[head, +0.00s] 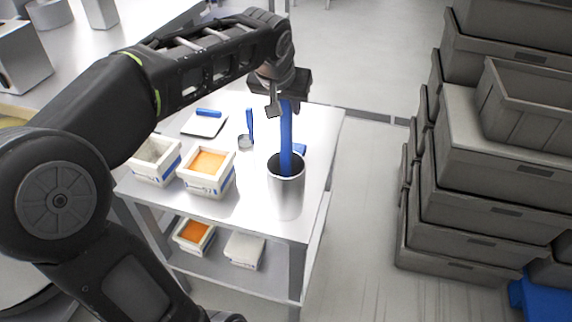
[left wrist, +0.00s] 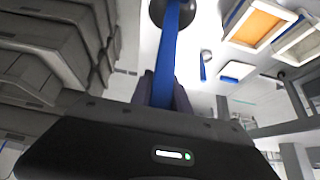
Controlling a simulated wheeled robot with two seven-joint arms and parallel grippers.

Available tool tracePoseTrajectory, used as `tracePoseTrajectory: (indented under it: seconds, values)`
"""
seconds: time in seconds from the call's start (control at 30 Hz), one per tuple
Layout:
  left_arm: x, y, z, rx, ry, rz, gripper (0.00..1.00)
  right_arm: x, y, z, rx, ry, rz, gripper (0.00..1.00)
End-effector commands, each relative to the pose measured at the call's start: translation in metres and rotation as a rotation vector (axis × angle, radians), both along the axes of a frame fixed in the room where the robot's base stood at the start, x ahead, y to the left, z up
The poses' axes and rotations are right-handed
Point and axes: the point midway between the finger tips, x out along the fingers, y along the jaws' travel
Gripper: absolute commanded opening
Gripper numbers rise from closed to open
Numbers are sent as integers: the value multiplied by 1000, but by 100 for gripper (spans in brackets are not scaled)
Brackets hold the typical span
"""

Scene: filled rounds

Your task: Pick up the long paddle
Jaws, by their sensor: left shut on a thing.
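The long paddle (head: 286,135) is a blue, narrow, upright bar. Its lower end stands inside a tall metal cylinder (head: 286,196) at the right front of the white table, and that end is hidden. My left gripper (head: 281,105) is shut on the paddle near its top, above the cylinder. In the left wrist view, the paddle (left wrist: 167,55) runs from between the fingers (left wrist: 164,90) to the dark mouth of the cylinder. My right gripper is not in view.
White-and-blue boxes stand left of the cylinder, one with orange contents (head: 207,162) and one pale inside (head: 154,151). A white tray (head: 204,126) and a small blue-handled tool (head: 249,127) lie behind. Grey crates (head: 485,200) are stacked right, beyond clear floor.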

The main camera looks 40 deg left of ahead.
Motion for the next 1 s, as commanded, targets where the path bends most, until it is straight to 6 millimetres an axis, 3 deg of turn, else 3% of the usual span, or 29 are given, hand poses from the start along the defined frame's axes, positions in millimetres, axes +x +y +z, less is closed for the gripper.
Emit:
tracePoseTrajectory:
  seconds: [0.57,0.77,1.0]
  values:
    - [1,0,11,1,-4,-1,0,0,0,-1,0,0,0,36]
    - [1,0,35,1,-5,-1,0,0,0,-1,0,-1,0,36]
    - [1,0,81,0,-5,-1,0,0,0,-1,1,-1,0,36]
